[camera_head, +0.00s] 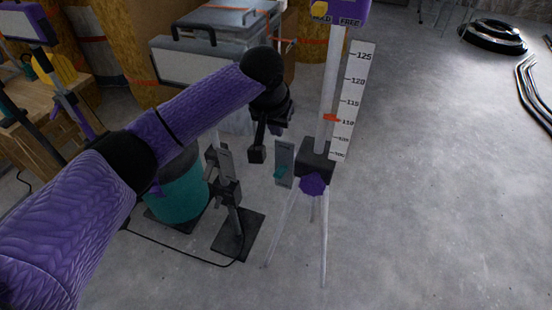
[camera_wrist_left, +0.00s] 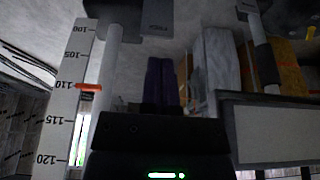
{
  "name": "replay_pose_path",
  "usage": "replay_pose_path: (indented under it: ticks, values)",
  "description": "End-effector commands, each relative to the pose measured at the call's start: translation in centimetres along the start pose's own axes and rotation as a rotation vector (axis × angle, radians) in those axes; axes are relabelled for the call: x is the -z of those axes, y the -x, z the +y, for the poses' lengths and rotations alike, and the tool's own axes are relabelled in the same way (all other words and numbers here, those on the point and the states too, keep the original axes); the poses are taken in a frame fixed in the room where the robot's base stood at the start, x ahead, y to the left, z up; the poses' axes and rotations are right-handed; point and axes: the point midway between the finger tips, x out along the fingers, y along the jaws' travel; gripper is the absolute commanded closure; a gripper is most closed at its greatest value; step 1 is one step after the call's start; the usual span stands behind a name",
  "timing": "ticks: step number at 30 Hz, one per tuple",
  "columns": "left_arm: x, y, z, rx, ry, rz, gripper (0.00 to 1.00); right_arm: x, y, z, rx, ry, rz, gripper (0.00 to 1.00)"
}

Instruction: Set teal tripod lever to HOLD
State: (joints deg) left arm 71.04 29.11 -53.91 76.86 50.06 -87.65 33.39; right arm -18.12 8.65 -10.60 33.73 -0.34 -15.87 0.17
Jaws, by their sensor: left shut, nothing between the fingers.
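A small teal lever (camera_head: 280,173) sits low on an upright grey plate (camera_head: 285,152) at the left of the tripod's dark hub (camera_head: 317,158). My left gripper (camera_head: 257,154) is shut and empty, pointing down just left of the plate with a gap between them. In the left wrist view the closed fingers (camera_wrist_left: 162,64) point toward a grey plate (camera_wrist_left: 158,18) with small unreadable lettering; the teal lever does not show there. The tripod's purple head (camera_head: 340,14) carries a yellow knob and the words HOLD and FREE. My right gripper is in neither view.
A white scale (camera_head: 352,100) with a red pointer (camera_head: 331,118) near 110 stands along the tripod post. A purple knob (camera_head: 313,185) is on the hub. A teal drum (camera_head: 178,190) and a black-based stand (camera_head: 237,235) are at left.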

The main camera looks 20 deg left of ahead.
Motion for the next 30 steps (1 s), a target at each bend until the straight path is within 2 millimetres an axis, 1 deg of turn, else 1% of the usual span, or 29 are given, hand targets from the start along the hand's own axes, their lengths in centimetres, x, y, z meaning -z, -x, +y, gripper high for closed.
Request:
replay_pose_path:
  ticks: [2,5,12,18,24,30]
  values:
    - [0.0,-0.2,0.0,0.000,0.000,0.000,1.00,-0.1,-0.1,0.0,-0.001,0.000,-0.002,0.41]
    - [-0.1,-1.4,0.0,0.000,0.001,-0.003,1.00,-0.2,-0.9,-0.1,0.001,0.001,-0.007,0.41]
    - [-0.4,-6.9,0.0,0.001,0.001,-0.007,1.00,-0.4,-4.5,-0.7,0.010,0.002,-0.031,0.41]
    - [-0.4,-11.3,0.0,0.000,0.001,-0.007,1.00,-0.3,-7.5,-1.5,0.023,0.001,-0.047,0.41]
    - [-2.3,-12.7,-0.1,0.001,-0.002,-0.001,1.00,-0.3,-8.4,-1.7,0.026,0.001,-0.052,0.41]
    - [-2.9,-13.0,0.0,0.000,-0.001,0.001,1.00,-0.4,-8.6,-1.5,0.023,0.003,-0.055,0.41]
